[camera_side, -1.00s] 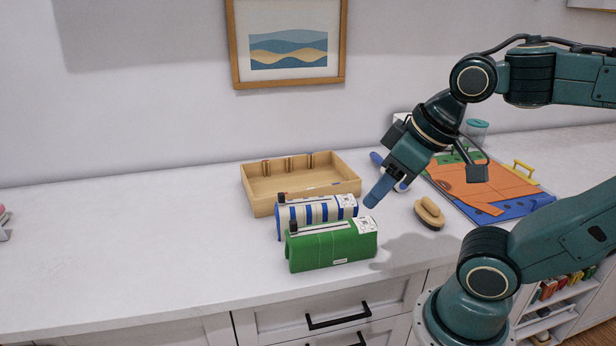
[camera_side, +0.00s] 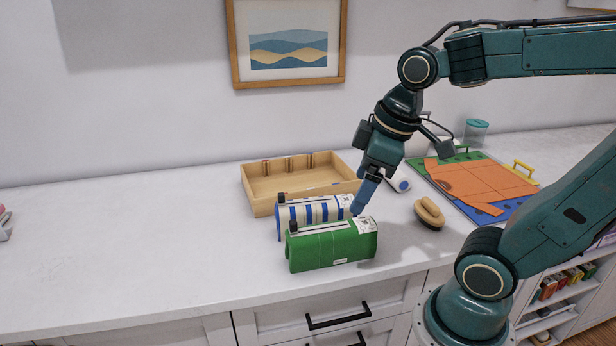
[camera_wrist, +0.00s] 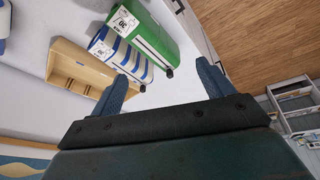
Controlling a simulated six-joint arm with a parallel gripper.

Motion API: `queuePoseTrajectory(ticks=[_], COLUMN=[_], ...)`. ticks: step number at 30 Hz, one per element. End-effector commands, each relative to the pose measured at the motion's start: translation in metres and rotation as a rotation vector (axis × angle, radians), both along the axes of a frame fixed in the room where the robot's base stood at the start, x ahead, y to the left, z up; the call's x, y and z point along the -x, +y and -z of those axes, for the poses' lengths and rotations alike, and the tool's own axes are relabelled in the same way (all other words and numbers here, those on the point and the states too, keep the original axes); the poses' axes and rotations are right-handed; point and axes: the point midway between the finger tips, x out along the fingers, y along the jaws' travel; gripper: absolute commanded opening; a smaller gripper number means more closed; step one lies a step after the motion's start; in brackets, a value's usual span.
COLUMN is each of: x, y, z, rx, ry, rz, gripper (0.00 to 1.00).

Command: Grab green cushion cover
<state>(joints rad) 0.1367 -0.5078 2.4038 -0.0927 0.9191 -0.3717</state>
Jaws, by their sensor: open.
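The green cushion cover (camera_side: 331,245) is a boxy green bundle with a dark zip along its top and a white printed label at its right end. It lies on the counter near the front edge, and shows at the top of the wrist view (camera_wrist: 158,30). A blue-and-white striped cover (camera_side: 312,209) lies just behind it, close alongside. My gripper (camera_side: 358,207) points down above the right end of the two covers. In the wrist view its two fingers (camera_wrist: 162,82) are spread apart with nothing between them.
A wooden tray (camera_side: 258,204) stands behind the covers. A wooden brush (camera_side: 429,212) lies to the right, with an orange cloth on a blue-green board (camera_side: 510,206) beyond it. A rolled white item (camera_side: 399,183) lies behind my gripper.

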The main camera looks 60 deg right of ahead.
Motion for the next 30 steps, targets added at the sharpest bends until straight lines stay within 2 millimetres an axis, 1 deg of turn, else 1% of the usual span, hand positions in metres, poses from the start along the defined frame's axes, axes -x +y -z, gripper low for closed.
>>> queuePoseTrajectory(ticks=[1, 6, 12, 18, 26, 30], x=[-0.007, -0.026, -0.044, -0.052, -0.053, -0.054], y=[-0.004, -0.016, -0.031, -0.039, -0.04, -0.039], z=[0.004, 0.016, 0.031, 0.04, 0.042, 0.048], rx=[0.007, 0.024, 0.019, 0.011, 0.01, 0.009], ry=[0.03, 0.104, 0.166, 0.189, 0.191, 0.193], rz=[-0.04, -0.203, -0.373, -0.465, -0.48, -0.48], gripper=[0.8, 0.8, 0.8, 0.8, 0.8, 0.8])
